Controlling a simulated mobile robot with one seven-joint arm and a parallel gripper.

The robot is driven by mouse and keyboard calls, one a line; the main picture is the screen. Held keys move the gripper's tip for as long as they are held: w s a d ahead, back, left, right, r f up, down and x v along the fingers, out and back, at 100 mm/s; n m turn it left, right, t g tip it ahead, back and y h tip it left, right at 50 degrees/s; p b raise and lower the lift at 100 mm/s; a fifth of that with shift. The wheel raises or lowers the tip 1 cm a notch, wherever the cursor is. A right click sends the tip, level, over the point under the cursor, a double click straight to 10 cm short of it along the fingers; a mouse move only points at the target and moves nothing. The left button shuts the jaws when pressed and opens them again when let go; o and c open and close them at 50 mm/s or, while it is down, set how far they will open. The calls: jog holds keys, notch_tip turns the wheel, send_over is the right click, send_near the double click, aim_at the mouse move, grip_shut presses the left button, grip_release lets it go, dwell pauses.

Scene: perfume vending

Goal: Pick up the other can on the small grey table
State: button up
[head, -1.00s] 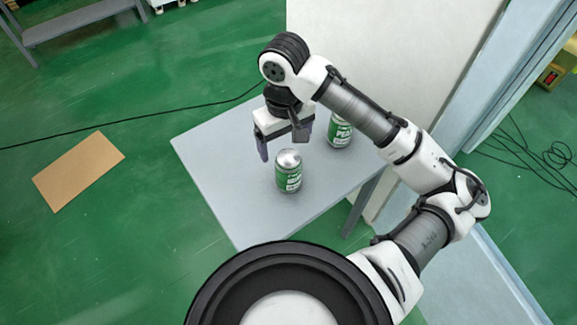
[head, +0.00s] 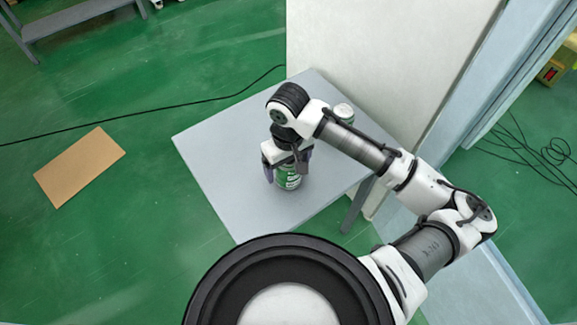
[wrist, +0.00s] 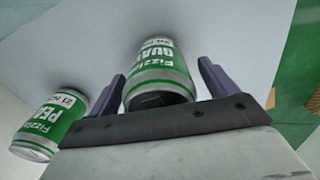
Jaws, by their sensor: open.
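A green and silver can (head: 288,178) stands upright on the small grey table (head: 225,150). In the wrist view this can (wrist: 160,70) reads "Fizzla GUA…" and sits between the two fingers. My gripper (head: 287,172) is over it, open, with one finger on each side; it also shows in the wrist view (wrist: 165,90). I cannot tell whether the fingers touch the can. A second green can (wrist: 48,125), labelled "Fizzla PEA…", is beside the left finger, outside the jaws. In the head view only the top of this second can (head: 344,111) shows behind my arm.
A white panel (head: 375,60) rises along the table's right side. A brown board (head: 80,167) lies on the green floor at left. A black cable (head: 150,115) crosses the floor. The table's left part is clear.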

jog(key=shift+c, duration=0.5)
jog(key=c, duration=1.2)
jog(key=shift+r, duration=0.2)
